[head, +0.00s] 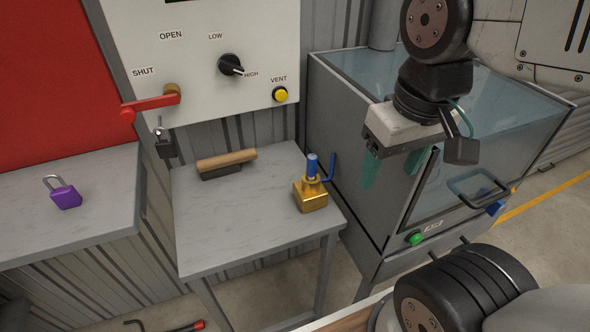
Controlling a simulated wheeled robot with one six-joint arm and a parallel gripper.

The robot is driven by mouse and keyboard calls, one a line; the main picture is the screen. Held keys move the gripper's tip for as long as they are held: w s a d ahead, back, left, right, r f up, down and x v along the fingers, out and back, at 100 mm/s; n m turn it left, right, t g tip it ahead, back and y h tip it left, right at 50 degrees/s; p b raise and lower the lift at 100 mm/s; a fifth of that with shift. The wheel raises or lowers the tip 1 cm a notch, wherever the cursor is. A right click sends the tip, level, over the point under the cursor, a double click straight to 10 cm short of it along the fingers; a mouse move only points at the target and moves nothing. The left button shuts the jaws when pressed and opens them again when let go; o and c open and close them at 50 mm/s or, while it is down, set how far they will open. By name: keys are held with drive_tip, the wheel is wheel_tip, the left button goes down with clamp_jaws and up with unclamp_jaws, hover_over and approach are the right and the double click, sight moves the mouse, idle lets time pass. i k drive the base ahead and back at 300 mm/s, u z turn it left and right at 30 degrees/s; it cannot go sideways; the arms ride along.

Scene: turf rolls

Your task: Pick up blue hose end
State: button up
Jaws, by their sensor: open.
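A small blue cylinder (312,166) stands upright on top of a gold block (310,196) near the right edge of the small grey table (225,240). A bent blue piece (331,168) rises just to its right; I cannot tell whether the two are joined. No hose is plainly visible, so I cannot tell for certain which blue part is the hose end. My gripper (394,176) has teal fingers spread apart with nothing between them. It hangs right of the blue cylinder, in front of the glass-sided cabinet in the picture.
A wood-handled brush (227,162) lies at the table's back. A purple padlock (66,197) lies on the left bench (105,218). A control panel (205,60) has a red lever (150,104), with a dark padlock (165,146) below. The glass-sided cabinet (345,160) stands right of the table.

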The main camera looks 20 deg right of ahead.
sight(312, 160)
drive_tip(key=k, duration=0.5)
drive_tip(key=z, duration=2.45)
drive_tip(key=k, duration=0.95)
drive_tip(key=u, duration=1.85)
